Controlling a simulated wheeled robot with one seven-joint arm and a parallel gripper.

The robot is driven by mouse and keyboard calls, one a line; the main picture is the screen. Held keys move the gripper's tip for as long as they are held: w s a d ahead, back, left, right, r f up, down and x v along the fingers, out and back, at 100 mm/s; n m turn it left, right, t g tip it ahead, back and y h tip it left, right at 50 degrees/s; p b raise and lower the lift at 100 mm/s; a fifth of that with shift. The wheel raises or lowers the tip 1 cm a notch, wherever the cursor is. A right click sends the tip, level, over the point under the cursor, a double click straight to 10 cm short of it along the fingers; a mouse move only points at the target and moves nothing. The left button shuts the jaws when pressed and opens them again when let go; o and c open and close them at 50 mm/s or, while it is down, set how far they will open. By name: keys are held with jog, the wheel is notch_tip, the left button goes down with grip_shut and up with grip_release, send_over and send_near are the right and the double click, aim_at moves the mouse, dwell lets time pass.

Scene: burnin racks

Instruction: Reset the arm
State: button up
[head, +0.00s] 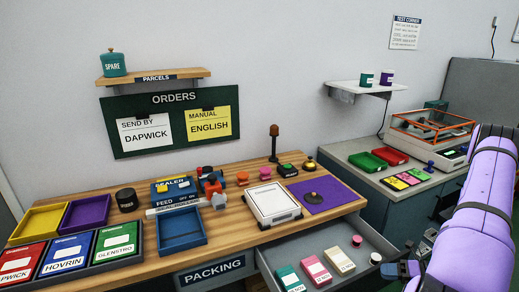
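My purple arm runs down the right side of the head view, in front of the grey side counter. A small dark and bluish-purple part, which looks like the end of my gripper (402,269), shows low on the right beside the open drawer (347,240). Most of my gripper is hidden behind my arm, so its fingers cannot be made out clearly. I see nothing held in it.
The wooden packing bench (240,240) carries trays, a white scale (272,203) and a purple mat (321,194). The open drawer holds several boxes and small round items. The side counter (345,152) has coloured trays and an orange-framed case (432,127).

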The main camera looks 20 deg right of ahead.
jog(key=w+a+r+n+g, duration=0.25)
jog(key=w+r+n, duration=0.2)
jog(key=r, duration=0.35)
jog(key=w+a+r+n+g, duration=0.25)
jog(key=r+n, duration=0.35)
jog(key=r, duration=0.3)
jog(key=w+a+r+n+g+h, duration=0.1)
jog(key=a+r+n+g+h, duration=0.1)
jog(key=a+r+n, duration=0.45)
jog(key=w+a+r+n+g+h, duration=0.1)
jog(key=a+r+n+g, duration=0.2)
jog(key=r, duration=0.6)
jog(key=s+a+r+n+t+h, duration=0.5)
jog(key=s+a+r+n+h, duration=0.3)
jog(key=s+a+r+n, duration=0.7)
notch_tip(320, 180, up, 4)
jog(key=a+n, duration=0.1)
jog(key=n, duration=0.3)
jog(key=shift+s+t, duration=0.2)
jog(key=shift+t, duration=0.2)
